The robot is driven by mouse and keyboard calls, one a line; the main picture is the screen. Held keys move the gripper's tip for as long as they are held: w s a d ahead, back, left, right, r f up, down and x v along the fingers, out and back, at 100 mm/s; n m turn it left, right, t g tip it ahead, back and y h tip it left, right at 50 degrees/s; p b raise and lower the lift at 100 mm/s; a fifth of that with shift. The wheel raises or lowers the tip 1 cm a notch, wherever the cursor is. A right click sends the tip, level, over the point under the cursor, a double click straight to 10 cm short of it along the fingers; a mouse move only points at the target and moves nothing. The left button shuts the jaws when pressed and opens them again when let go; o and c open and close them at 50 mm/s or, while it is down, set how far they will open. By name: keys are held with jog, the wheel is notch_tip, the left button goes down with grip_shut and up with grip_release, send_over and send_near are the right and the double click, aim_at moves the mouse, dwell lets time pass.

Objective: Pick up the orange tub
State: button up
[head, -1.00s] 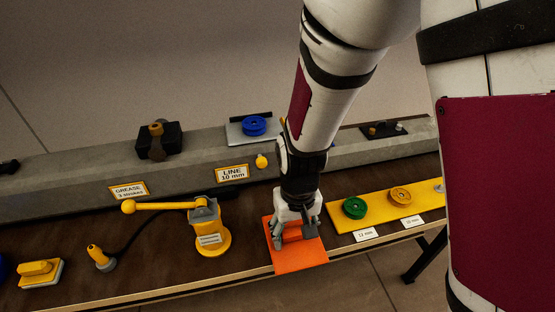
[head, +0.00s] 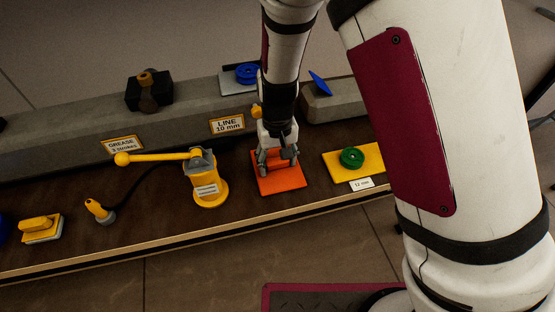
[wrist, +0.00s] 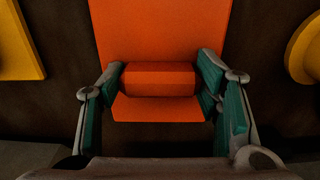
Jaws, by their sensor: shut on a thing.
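The orange tub (wrist: 158,79) shows in the wrist view as a small block-like orange shape between my fingers. It is over an orange mat (wrist: 165,28) of nearly the same colour. My gripper (wrist: 162,78) is shut on the tub, with a green-padded finger at each side. In the head view my gripper (head: 277,160) points down over the orange mat (head: 287,184) at the bench's front. There the fingers mostly hide the tub. I cannot tell whether the tub touches the mat.
A yellow hand pump (head: 207,183) with a long handle stands left of the mat. A grey ledge (head: 190,122) with "GREASE" and "LINE" signs runs behind.

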aim_at(278, 160)
jog(key=o, duration=1.2)
jog(key=shift+f, duration=0.1)
notch_tip(278, 160, up, 12)
jog(key=shift+r+p, duration=0.2)
jog(key=shift+p, duration=0.5)
